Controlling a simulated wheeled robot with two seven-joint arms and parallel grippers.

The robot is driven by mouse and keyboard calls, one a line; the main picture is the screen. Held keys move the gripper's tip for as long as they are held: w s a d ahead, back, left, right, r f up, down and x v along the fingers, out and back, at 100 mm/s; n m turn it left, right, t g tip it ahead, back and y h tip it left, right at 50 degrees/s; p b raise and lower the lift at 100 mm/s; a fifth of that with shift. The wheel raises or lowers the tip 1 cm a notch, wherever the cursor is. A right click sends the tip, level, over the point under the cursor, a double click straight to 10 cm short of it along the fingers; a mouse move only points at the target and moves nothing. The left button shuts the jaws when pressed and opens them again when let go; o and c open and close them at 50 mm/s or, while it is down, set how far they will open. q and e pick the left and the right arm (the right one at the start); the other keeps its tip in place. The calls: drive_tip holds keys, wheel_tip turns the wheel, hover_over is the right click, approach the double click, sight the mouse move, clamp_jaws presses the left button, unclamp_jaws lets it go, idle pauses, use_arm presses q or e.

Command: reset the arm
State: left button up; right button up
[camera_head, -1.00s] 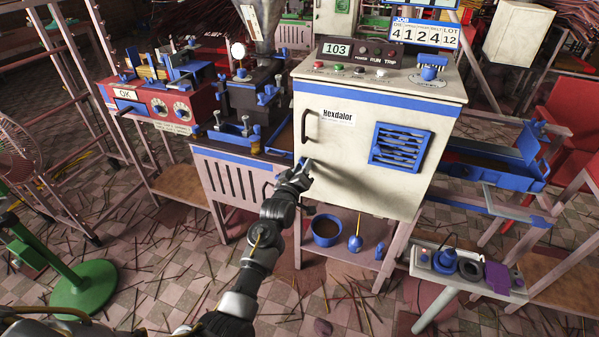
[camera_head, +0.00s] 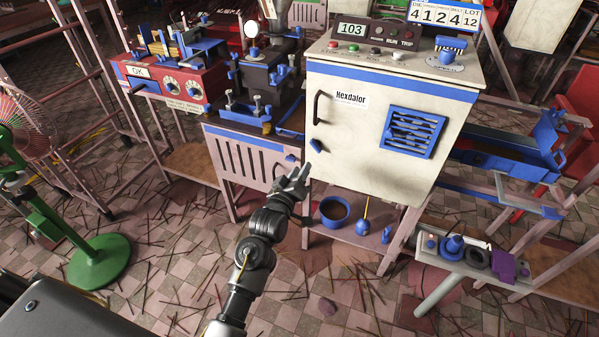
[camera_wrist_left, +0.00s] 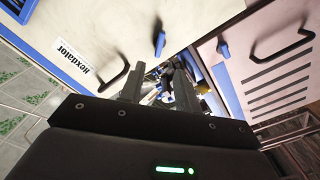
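My left gripper (camera_head: 298,174) is in front of the white Hexdalor cabinet (camera_head: 360,165), just below and left of its blue latch (camera_head: 316,146). In the left wrist view the two fingers (camera_wrist_left: 160,80) stand apart with nothing held between them. The blue latch (camera_wrist_left: 160,42) shows beyond the fingertips there, with a clear gap. The cabinet door looks closed, with its dark handle (camera_head: 317,107) at the left. My right arm and gripper are in neither view.
A slatted panel (camera_head: 245,160) with another blue latch (camera_head: 291,158) is left of the cabinet. A blue bowl (camera_head: 334,211) stands on the shelf below. A green fan stand (camera_head: 98,262) is at the left and a small side table (camera_head: 470,262) at the right. Sticks litter the tiled floor.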

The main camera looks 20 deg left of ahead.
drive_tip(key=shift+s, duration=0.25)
